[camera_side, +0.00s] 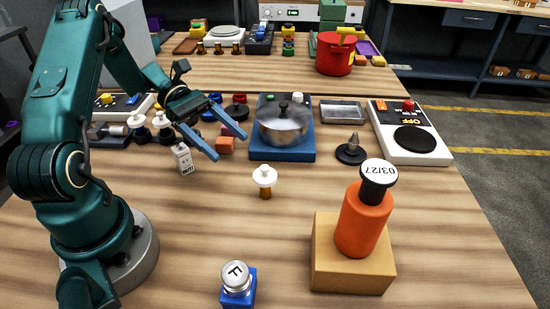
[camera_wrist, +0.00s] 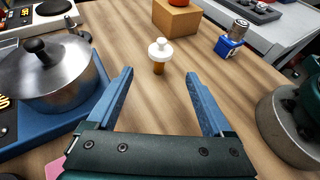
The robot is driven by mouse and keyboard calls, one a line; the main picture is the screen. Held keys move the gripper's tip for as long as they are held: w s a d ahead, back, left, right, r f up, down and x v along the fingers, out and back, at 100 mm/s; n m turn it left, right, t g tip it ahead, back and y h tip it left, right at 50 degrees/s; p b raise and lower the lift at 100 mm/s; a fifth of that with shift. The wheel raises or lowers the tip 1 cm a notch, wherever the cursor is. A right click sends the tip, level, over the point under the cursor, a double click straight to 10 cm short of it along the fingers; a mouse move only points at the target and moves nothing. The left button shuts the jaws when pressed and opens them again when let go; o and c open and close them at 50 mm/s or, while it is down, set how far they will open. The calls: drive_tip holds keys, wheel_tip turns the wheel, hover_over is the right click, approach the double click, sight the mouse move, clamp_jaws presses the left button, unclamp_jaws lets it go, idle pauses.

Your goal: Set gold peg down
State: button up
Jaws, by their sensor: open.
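In the wrist view the space between the fingertips (camera_wrist: 158,75) is empty, with bare table beneath. I cannot tell whether this peg or one of the small gold-and-dark pegs (camera_side: 218,48) at the back is the gold peg.
A metal pot (camera_side: 283,126) sits on a blue base (camera_side: 283,155) beside my gripper. An orange bottle (camera_side: 361,223) stands on a tan block (camera_side: 336,278) at the front right. A blue piece (camera_side: 239,290) with a silver cap is at the front. Bare table lies around the white-topped peg.

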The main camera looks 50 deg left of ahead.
drive_tip(key=shift+s+a+r, duration=0.1)
drive_tip(key=shift+a+r, duration=0.05)
drive_tip(key=shift+d+r+m+g, duration=0.2)
drive_tip(key=shift+r+m+g, duration=0.05)
drive_tip(key=shift+m+g, duration=0.05)
drive_tip(key=s+d+r+m+t+y, duration=0.1)
drive_tip(key=s+d+r+m+y, duration=0.3)
drive_tip(key=m, duration=0.5)
drive_tip(key=s+d+r+m+t+y, duration=0.2)
drive_tip(key=s+d+r+m+y, duration=0.2)
drive_tip(key=m+y, duration=0.5)
drive_tip(key=shift+s+r+m+t, duration=0.35)
drive_tip(key=shift+s+m, duration=0.45)
drive_tip(key=shift+s, duration=0.15)
drive_tip(key=shift+d, duration=0.1)
